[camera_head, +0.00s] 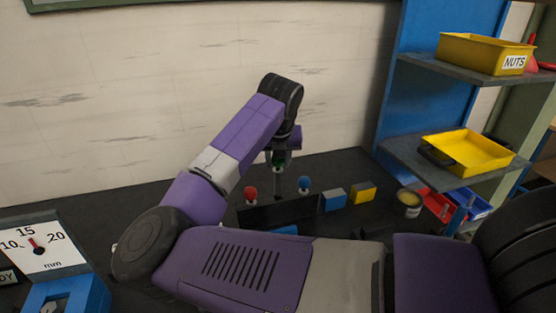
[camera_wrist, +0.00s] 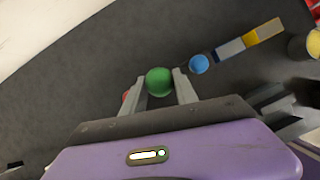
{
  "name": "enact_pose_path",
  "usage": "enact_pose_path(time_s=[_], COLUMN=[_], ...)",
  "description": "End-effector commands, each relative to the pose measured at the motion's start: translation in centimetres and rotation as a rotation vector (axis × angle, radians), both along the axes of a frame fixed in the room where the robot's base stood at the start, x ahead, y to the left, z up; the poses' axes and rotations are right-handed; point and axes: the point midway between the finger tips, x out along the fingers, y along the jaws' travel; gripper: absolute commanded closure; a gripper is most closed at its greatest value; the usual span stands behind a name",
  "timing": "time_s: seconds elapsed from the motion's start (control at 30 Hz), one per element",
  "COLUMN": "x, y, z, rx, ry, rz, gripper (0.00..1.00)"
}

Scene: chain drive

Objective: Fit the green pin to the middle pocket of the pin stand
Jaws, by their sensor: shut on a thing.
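My gripper (camera_head: 281,157) is shut on the green pin (camera_head: 279,167), gripping its round head, with the grey shank hanging down. In the wrist view the green head (camera_wrist: 159,82) sits between the two fingers of my gripper (camera_wrist: 160,77). The dark pin stand (camera_head: 278,213) is on the bench below, partly hidden by my arm. A red-headed pin (camera_head: 250,193) is at its left and a blue-headed pin (camera_head: 304,184) at its right. The green pin is between them in the picture. Its lower tip and the middle pocket cannot be made out clearly.
A blue-grey block (camera_head: 333,200) and a yellow block (camera_head: 363,193) stand right of the stand. A round tin (camera_head: 409,204) is farther right, near a shelf (camera_head: 400,150) with yellow trays. A dial gauge (camera_head: 42,248) is at the left. The wall is behind.

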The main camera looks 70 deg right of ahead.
Motion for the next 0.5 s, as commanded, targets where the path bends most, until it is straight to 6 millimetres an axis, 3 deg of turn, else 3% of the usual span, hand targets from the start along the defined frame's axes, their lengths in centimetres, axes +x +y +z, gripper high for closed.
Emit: enact_pose_path(time_s=[0.5], x=[0.02], y=[0.00], z=[-0.98], rx=[-0.001], ry=[0.000], rz=[0.000], gripper=[1.00])
